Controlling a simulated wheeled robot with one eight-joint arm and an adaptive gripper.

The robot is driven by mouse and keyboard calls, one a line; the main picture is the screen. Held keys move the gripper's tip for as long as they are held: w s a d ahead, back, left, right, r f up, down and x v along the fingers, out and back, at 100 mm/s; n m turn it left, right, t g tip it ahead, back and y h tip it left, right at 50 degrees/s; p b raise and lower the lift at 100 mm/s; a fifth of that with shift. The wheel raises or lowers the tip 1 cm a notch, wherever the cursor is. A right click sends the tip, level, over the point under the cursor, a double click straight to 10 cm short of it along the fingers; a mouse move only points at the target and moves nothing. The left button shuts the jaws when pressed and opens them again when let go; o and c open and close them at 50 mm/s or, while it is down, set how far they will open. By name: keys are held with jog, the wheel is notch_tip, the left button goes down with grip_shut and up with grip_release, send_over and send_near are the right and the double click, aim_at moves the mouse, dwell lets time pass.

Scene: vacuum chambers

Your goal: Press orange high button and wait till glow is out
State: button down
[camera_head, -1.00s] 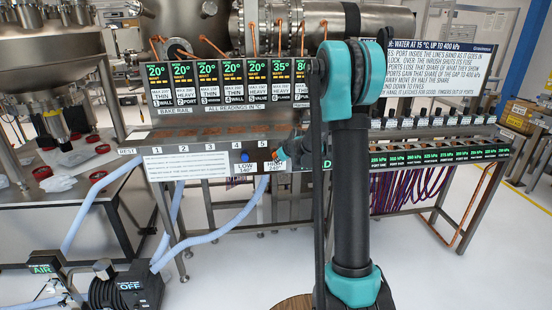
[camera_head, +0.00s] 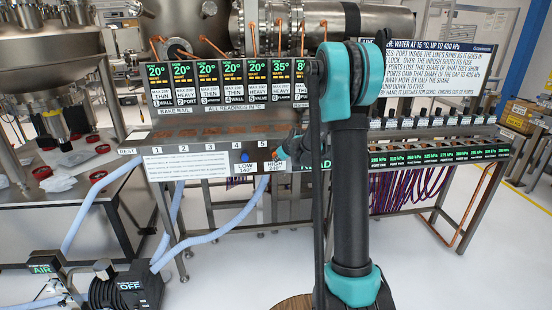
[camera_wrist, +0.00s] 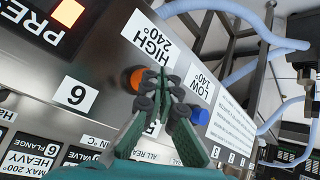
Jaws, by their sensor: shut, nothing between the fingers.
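The orange button (camera_wrist: 135,77) sits beside the "HIGH 240°" label on the grey panel, partly covered by my fingertips in the wrist view. My gripper (camera_wrist: 160,80) is shut and empty, with its tips beside and in front of the button; I cannot tell whether they touch it. The blue button (camera_wrist: 200,116) is by the "LOW 140°" label, to the right of my fingers. It also shows in the head view (camera_head: 245,156).
An orange lit square (camera_wrist: 68,13) shows beside a "PRESS" sign in the wrist view. A row of temperature displays (camera_head: 207,82) hangs above the panel. Blue hoses (camera_head: 215,233) run below it. A valve rail (camera_head: 440,155) extends right.

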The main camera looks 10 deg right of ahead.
jog(key=shift+w, duration=0.6)
dwell(0.7)
jog(key=shift+s, duration=1)
jog(key=shift+s, duration=0.1)
jog(key=shift+s, duration=2.4)
jog(key=s+d+f+m+g+h, duration=0.1)
jog(key=s+d+f+m+g, duration=0.1)
jog(key=s, duration=1.7)
jog(key=s+d+f+m+g+h, duration=0.1)
jog(key=s+m, duration=0.4)
jog(key=s, duration=1.5)
notch_tip(320, 180, down, 2)
jog(key=shift+s+d+f+m+g+h, duration=0.15)
jog(key=shift+s+d+m+g+h, duration=0.25)
jog(key=shift+g, duration=0.5)
